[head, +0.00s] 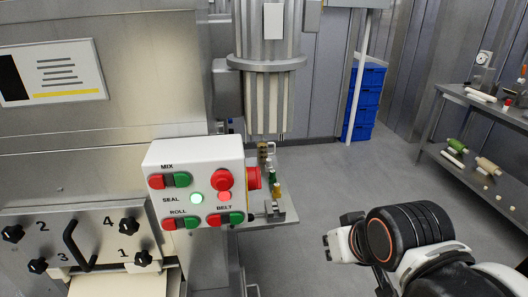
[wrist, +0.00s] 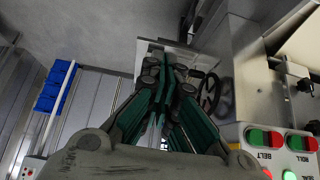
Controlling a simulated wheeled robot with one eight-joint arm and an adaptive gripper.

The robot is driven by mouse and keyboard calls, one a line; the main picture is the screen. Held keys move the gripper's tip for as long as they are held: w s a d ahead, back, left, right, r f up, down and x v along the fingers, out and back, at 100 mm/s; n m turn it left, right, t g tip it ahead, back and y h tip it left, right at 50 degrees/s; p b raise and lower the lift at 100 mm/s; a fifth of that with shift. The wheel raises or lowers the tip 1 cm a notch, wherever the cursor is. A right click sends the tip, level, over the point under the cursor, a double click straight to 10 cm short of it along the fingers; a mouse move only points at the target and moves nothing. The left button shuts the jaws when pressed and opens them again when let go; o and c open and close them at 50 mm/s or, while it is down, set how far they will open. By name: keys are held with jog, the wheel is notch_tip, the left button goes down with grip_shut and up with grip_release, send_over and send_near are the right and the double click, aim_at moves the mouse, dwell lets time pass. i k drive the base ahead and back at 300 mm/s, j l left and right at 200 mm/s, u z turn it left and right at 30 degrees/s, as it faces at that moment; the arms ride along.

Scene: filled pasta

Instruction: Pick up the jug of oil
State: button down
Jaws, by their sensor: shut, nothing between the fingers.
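I cannot pick out the jug of oil for certain in either view. Small bottle-like items in green and amber (head: 276,188) stand on a small ledge beside the control box in the head view, too small to identify. My gripper (wrist: 165,75) fills the middle of the wrist view, with its dark green fingers closed together and nothing between them. In the head view my arm shows at the lower right, and the fingertips cannot be made out there.
A white control box (head: 197,182) with red and green buttons is mounted on the steel machine at left. Blue crates (head: 366,103) are stacked at the back wall. A metal shelf (head: 470,172) with several small items stands at right. Grey floor (head: 340,185) between is clear.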

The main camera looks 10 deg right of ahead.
aim_at(266, 151)
jog(key=i+l, duration=0.2)
jog(key=l, duration=0.2)
jog(key=i+l, duration=0.2)
jog(key=l, duration=0.15)
jog(key=i+l+u, duration=0.1)
jog(key=l, duration=0.3)
jog(key=i+l, duration=0.5)
jog(key=l, duration=0.25)
jog(key=i+l, duration=0.15)
jog(key=l, duration=0.25)
jog(key=u, duration=0.05)
